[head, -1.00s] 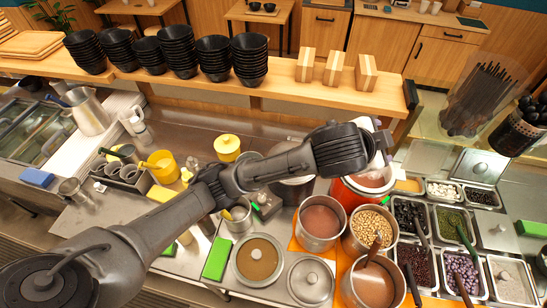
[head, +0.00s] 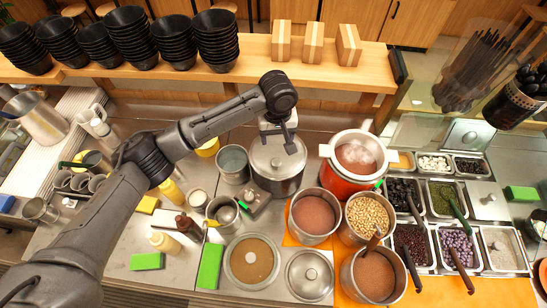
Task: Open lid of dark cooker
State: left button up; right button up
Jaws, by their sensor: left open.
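The dark cooker (head: 263,184) stands at the middle of the steel counter in the head view, left of the red cooker. Its round grey lid (head: 268,160) is on and looks closed. My left arm reaches in from the left above the counter. My left gripper (head: 279,138) points down over the lid's upper part, open, with its fingers around or just above the lid's top. I cannot tell whether they touch it. The gripper hides part of the lid. My right gripper is not in view.
The red cooker (head: 350,183) stands close on the right, open and steaming. A steel pot (head: 232,164) stands close on the left. Several pots (head: 315,214) stand in front on the right. A wooden shelf (head: 230,80) with black bowls (head: 213,40) runs behind.

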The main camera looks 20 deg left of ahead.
aim_at(277, 161)
pick_arm(q)
jog(key=shift+n, duration=0.4)
notch_tip(277, 161, down, 14)
jog(key=shift+r+p, duration=0.15)
jog(key=shift+p, duration=0.45)
jog(key=shift+c, duration=0.2)
jog(key=shift+w, duration=0.1)
grip_shut()
jog(key=shift+r, duration=0.1)
